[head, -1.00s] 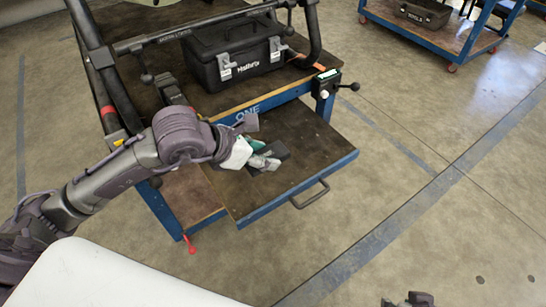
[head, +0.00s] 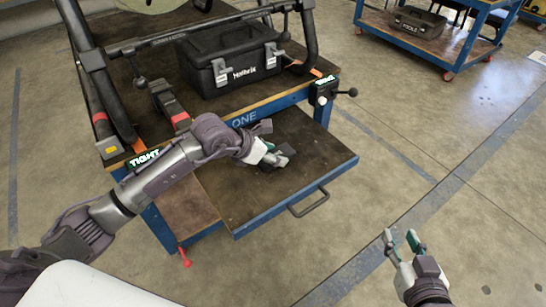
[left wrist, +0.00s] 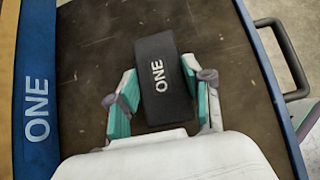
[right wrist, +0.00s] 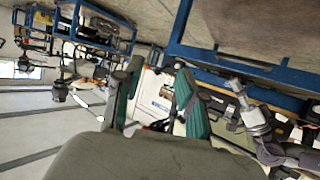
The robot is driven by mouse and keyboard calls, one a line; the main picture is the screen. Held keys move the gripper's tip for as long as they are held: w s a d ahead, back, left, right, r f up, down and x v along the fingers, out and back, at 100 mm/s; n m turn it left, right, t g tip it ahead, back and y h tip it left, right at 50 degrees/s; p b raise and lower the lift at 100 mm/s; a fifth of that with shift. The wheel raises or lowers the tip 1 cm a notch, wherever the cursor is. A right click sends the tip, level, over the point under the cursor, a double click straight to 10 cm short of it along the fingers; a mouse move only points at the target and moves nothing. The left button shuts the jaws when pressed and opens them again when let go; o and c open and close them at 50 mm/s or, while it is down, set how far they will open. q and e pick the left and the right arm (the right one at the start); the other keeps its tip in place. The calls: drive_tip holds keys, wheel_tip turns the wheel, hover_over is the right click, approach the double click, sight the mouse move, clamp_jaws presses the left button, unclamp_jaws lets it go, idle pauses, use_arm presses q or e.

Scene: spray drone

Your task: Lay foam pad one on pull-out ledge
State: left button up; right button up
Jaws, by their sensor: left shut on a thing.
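Foam pad one is a small dark block (left wrist: 164,80) with "ONE" printed in white. In the left wrist view it lies between the teal-lined fingers of my left gripper (left wrist: 163,100), which is shut on it. The pad is over the brown surface of the pull-out ledge (left wrist: 235,60); I cannot tell whether it touches. In the head view, my left gripper (head: 275,157) is over the middle of the ledge (head: 325,153) and partly hides the pad. My right gripper (head: 402,243) is open and empty, in front of and right of the ledge.
The ledge has a blue rim and a front handle (head: 308,203). Above it stands the blue cart "ONE" (head: 243,118) with a black toolbox (head: 232,62) and dark tube frame (head: 90,55). A second cart (head: 440,48) stands at the back right. The floor right of the ledge is clear.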

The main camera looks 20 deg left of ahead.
use_arm(q)
drive_tip(key=shift+f, duration=0.3)
use_arm(e)
drive_tip(key=shift+w+a+r, duration=0.1)
drive_tip(key=shift+w+r, duration=0.1)
drive_tip(key=shift+r, duration=0.15)
use_arm(q)
drive_tip(key=shift+f, duration=0.15)
drive_tip(key=o, duration=0.7)
use_arm(e)
drive_tip(key=shift+w+a+r+t, duration=0.1)
drive_tip(key=shift+w+r+t, duration=0.05)
drive_tip(key=shift+r+t, duration=0.25)
drive_tip(key=shift+f, duration=0.1)
use_arm(q)
drive_tip(key=shift+p+v, duration=1.2)
drive_tip(key=shift+v, duration=4.95)
use_arm(e)
drive_tip(key=s+d+f+g+h, duration=0.1)
drive_tip(key=s+d+f+g, duration=0.2)
drive_tip(key=s+f+g, duration=0.3)
drive_tip(key=shift+s+f+g+h, duration=0.3)
drive_tip(key=shift+s+f, duration=0.55)
drive_tip(key=shift+f, duration=0.05)
drive_tip(key=shift+d, duration=0.1)
